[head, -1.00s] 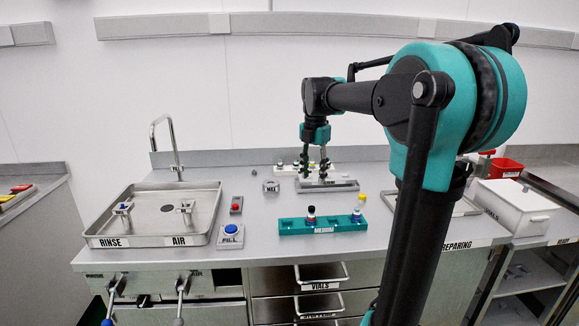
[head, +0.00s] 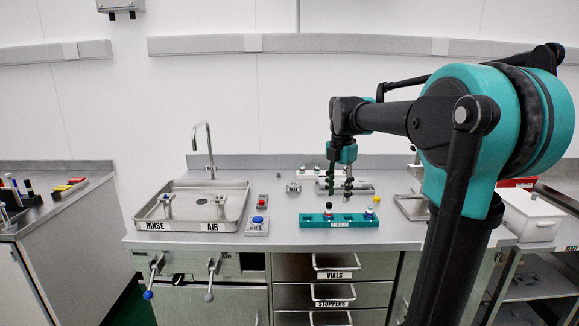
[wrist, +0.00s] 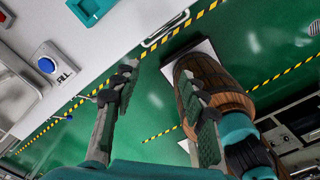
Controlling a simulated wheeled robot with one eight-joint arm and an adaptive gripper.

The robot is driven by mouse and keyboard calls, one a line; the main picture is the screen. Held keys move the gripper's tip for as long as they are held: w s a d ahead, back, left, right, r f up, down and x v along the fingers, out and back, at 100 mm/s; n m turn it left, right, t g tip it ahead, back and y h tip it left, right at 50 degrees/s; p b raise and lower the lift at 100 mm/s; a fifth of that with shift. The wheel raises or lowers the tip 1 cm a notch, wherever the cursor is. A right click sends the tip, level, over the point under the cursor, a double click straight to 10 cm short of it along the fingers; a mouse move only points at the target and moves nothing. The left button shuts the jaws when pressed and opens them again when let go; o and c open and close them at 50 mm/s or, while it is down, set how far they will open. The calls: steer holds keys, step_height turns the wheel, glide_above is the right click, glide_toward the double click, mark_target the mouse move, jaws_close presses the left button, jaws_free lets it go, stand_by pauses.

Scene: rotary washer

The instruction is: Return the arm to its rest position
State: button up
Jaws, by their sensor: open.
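My gripper (head: 339,188) hangs at the end of my arm over the back middle of the bench, fingers pointing down. In the wrist view my gripper (wrist: 160,92) shows two fingers wide apart with nothing between them. Beyond them in that view lie the green floor (wrist: 160,75) and the bench front edge.
The teal rack (head: 305,219) holds a few vials, with the blue FILL button (head: 257,221) beside it. The sink tray (head: 240,200) is at left, a white box (head: 530,214) at right. A brown barrel-like object (wrist: 230,85) shows in the wrist view.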

steer(key=s+d+f+m+t, duration=0.2)
steer(key=s+f+m, duration=0.8)
steer(key=f+m, duration=0.2)
steer(key=s+d+f+m+t, duration=0.2)
steer(key=s+f+m, duration=0.9)
steer(key=m, duration=0.3)
steer(key=shift+s+f, duration=0.25)
steer(key=shift+f, duration=0.65)
